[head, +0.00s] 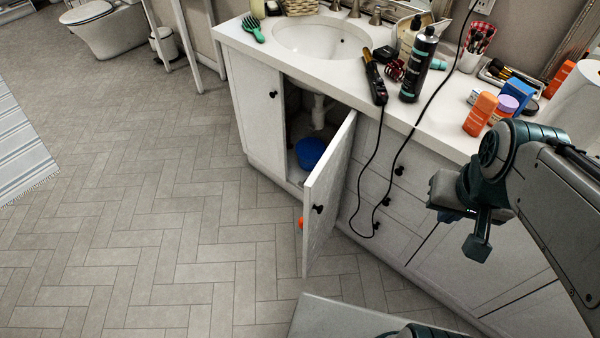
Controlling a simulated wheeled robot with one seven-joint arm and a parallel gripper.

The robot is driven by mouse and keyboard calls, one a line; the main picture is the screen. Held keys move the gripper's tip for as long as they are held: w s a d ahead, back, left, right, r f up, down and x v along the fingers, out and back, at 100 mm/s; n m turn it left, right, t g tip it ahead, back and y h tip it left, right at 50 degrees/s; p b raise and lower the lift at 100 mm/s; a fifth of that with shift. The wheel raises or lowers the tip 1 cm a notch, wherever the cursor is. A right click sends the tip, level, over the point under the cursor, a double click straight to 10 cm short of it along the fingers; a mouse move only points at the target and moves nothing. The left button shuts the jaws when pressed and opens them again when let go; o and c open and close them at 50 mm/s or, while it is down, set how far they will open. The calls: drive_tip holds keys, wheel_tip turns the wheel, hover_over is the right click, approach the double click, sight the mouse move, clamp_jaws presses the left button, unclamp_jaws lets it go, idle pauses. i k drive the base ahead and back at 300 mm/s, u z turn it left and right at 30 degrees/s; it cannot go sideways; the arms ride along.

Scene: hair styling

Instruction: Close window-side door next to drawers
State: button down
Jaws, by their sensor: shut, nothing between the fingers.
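The white cabinet door (331,196) under the sink stands open, swung out over the floor from its edge beside the drawers. Its black knob (318,209) shows on the front face. Inside the opening are a white drain pipe (318,112) and a blue bowl-like item (310,152). The white drawers (388,183) with black knobs are directly right of the open door. My gripper (477,247) is shut and empty, pointing down in front of the cabinet on the right. It is well to the right of the open door and apart from it.
The other sink door (257,105) is shut. Black cords (372,195) from the styling iron (375,82) hang over the drawers. An orange item (300,222) is partly behind the open door. The tiled floor (150,230) at left is clear.

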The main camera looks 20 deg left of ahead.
sight(324, 189)
drive_tip(key=u, duration=0.65)
drive_tip(key=i, duration=0.5)
drive_tip(key=z, duration=1.85)
drive_tip(key=k, duration=0.55)
drive_tip(key=u, duration=2.65)
